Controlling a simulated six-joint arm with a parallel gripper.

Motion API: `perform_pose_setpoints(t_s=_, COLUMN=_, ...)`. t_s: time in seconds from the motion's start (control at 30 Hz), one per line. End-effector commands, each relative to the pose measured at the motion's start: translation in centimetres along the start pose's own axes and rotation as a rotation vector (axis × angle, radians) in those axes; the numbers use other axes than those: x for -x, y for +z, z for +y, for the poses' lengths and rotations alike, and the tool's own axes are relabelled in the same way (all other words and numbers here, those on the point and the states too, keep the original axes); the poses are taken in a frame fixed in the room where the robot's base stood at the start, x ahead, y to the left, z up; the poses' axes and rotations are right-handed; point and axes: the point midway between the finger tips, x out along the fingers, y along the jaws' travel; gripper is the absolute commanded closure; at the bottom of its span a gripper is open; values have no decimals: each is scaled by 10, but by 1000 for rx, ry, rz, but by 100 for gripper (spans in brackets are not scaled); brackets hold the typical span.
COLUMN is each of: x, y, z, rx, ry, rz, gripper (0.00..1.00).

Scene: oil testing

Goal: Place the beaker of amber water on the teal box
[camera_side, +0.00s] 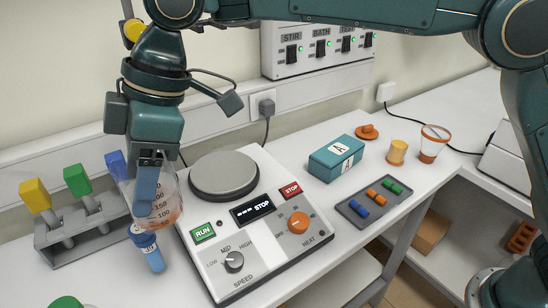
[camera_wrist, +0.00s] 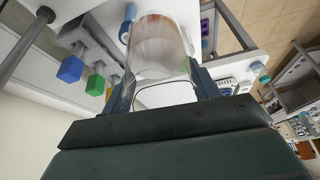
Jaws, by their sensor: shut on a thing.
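My gripper (camera_side: 150,180) is shut on a clear graduated beaker (camera_side: 165,206) with a little amber liquid at its bottom. The beaker is at the left, in front of the hotplate's left edge, and looks held up near a blue-capped tube. In the wrist view the beaker (camera_wrist: 160,50) shows between the two fingers of my gripper (camera_wrist: 162,85). The teal box (camera_side: 336,158), marked with an "A" label on its top and side, stands right of the hotplate. Its top is bare apart from the label. The gripper is well to the left of it.
A hotplate stirrer (camera_side: 262,262) with a round plate (camera_side: 223,174) lies between beaker and box. A tray of colored pieces (camera_side: 384,205) and an orange-rimmed cup (camera_side: 432,144) are near the box.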

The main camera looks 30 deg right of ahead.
Motion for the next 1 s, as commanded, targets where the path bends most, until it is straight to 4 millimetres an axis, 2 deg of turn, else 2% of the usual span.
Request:
perform_pose_setpoints(t_s=0.03, x=5, y=13, z=10, rx=-29, ry=12, rz=0, gripper=70)
perform_pose_setpoints(t_s=0.17, x=14, y=49, z=34, rx=-101, ry=43, rz=1, gripper=70)
perform_pose_setpoints(t_s=0.3, x=25, y=93, z=57, rx=-185, ry=77, rz=0, gripper=70)
perform_pose_setpoints(t_s=0.6, x=51, y=190, z=88, rx=-363, ry=151, rz=0, gripper=70)
perform_pose_setpoints(t_s=0.87, x=76, y=250, z=102, rx=-516, ry=218, rz=2, gripper=70)
perform_pose_setpoints(t_s=1.0, x=100, y=274, z=116, rx=-653, ry=275, rz=2, gripper=70)
